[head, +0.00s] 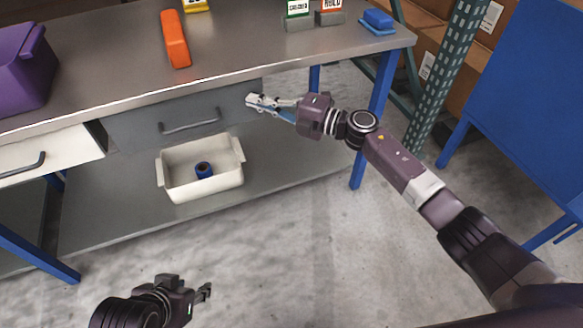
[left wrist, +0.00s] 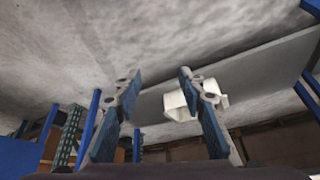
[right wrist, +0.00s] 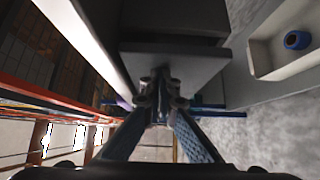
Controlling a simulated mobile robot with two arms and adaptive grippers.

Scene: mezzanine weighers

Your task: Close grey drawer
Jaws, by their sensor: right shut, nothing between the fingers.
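The grey drawer (head: 135,126) is under the steel tabletop, with a grey bar handle (head: 190,127) on its front. My right gripper (head: 252,100) is shut and empty at the right end of the drawer front. In the right wrist view the drawer front (right wrist: 178,68) lies right ahead of the closed fingertips (right wrist: 160,88), with a dark gap behind it; I cannot tell whether they touch. How far the drawer stands out is hard to judge. My left gripper (head: 206,292) is low over the floor, away from the drawer; its fingers (left wrist: 158,85) are apart and empty.
A white drawer (head: 50,150) stands out left of the grey one. A cream bin (head: 205,185) holding a blue roll (head: 203,170) sits on the lower shelf. A purple crate (head: 22,68) and an orange object (head: 175,40) are on the tabletop (head: 110,75). Blue legs flank the bench.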

